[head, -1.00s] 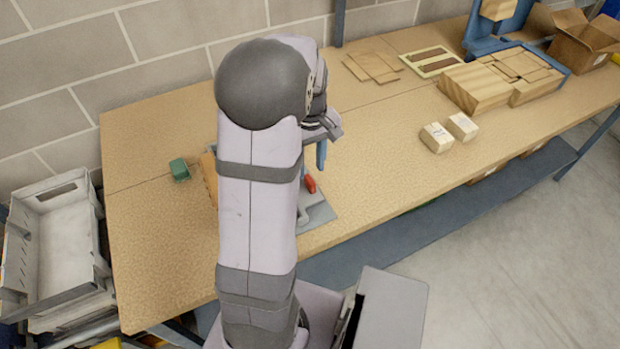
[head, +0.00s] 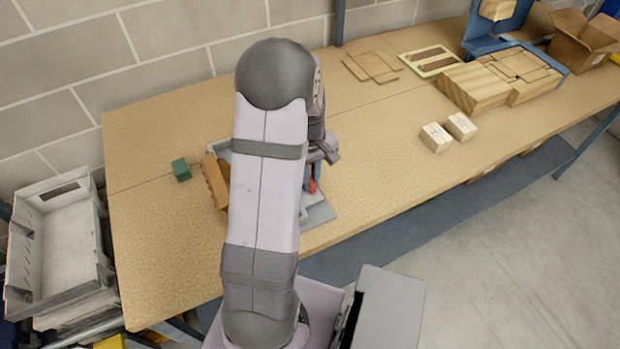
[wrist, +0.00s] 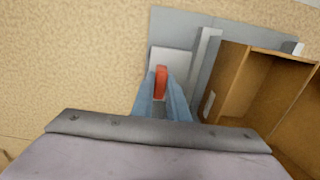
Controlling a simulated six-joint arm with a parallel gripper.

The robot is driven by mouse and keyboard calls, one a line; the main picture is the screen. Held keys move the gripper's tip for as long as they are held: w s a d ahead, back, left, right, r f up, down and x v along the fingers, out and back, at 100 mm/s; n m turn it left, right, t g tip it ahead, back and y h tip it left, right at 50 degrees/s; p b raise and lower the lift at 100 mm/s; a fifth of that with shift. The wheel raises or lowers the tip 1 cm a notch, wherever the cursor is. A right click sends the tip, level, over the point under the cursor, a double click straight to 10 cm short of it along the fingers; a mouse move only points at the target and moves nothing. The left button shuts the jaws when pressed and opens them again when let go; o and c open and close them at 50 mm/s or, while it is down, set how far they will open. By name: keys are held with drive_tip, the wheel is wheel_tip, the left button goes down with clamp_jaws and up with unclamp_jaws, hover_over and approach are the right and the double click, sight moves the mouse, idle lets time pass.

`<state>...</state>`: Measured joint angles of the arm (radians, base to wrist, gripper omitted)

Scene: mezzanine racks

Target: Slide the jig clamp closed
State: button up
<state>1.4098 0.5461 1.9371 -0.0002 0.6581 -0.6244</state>
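The jig clamp's red handle (wrist: 161,82) stands up from a pale block (wrist: 168,62) on a grey base plate (wrist: 180,22). In the head view the red handle (head: 312,186) shows just below my gripper, and my arm hides much of the jig. My gripper (wrist: 161,90) points down with its blue fingers on either side of the handle. Whether the fingers press on the handle or stand slightly apart from it, I cannot tell. A light grey bar (wrist: 207,48) stands between the handle and a brown wooden box (wrist: 235,80) on the plate.
A green block (head: 181,170) lies left of the jig. Two small wooden blocks (head: 436,138) sit to the right, with larger wood pieces (head: 480,88) behind them. Grey crates (head: 58,245) stand off the left table end. The tabletop around the jig is mostly clear.

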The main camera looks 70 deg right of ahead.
clamp_jaws()
drive_tip(key=shift+w+a, duration=1.2)
drive_tip(key=shift+w, duration=0.05)
drive_tip(key=shift+s, duration=0.1)
drive_tip(key=o, duration=0.7)
unclamp_jaws()
drive_tip(key=shift+c, duration=0.2)
wheel_tip(320, 180, up, 7)
drive_tip(key=b, duration=0.1)
drive_tip(key=shift+r+b, duration=0.2)
drive_tip(key=shift+b, duration=0.15)
drive_tip(key=shift+w, duration=0.2)
